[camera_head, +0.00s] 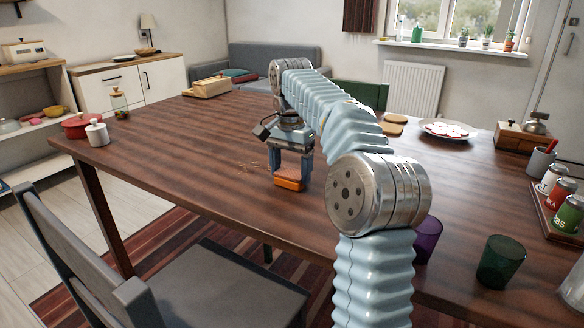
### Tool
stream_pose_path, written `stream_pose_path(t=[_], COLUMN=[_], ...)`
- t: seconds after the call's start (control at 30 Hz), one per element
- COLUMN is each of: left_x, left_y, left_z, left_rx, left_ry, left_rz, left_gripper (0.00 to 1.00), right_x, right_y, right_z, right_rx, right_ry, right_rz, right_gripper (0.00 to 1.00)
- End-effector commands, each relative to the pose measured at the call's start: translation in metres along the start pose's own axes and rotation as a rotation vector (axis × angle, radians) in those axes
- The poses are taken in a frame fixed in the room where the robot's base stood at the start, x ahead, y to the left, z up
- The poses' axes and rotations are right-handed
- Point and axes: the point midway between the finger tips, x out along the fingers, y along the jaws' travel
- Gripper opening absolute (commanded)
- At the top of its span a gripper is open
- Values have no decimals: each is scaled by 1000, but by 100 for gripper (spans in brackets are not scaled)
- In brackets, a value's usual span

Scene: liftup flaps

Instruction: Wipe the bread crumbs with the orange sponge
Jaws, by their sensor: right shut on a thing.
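My right gripper (291,165) points down over the wooden table (190,150) and is shut on the orange sponge (289,184). The sponge is at or just above the tabletop, near its front edge; I cannot tell if it touches. Small tan bread crumbs (249,167) lie on the table just left of the sponge. Any crumbs under or behind the sponge are hidden. My left gripper is not in view.
A purple cup (427,240) and a dark green cup (500,262) stand right of my arm. A red pot (81,125) and a white jar (97,133) stand at the left end. A chair (95,255) is at the front. The table left of the crumbs is clear.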

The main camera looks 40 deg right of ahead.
Motion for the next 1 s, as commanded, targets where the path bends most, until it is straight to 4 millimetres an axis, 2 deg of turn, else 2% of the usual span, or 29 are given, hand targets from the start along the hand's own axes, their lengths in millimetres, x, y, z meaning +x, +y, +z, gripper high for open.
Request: stream_pose_path(t=[0.17, 0.33, 0.63, 1.0], left_x=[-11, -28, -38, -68], left_y=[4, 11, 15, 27], left_z=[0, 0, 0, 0], left_rx=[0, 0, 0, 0], left_ry=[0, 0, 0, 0], left_rz=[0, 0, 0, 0], left_gripper=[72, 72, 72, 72], right_x=[-4, -7, -4, -2], right_y=[-9, -26, -41, -72], right_z=[1, 1, 0, 1], right_rx=[-3, -3, -2, -1], right_ry=[-2, -2, 0, -1], right_rz=[2, 1, 0, 0], right_gripper=[49, 49, 49, 49])
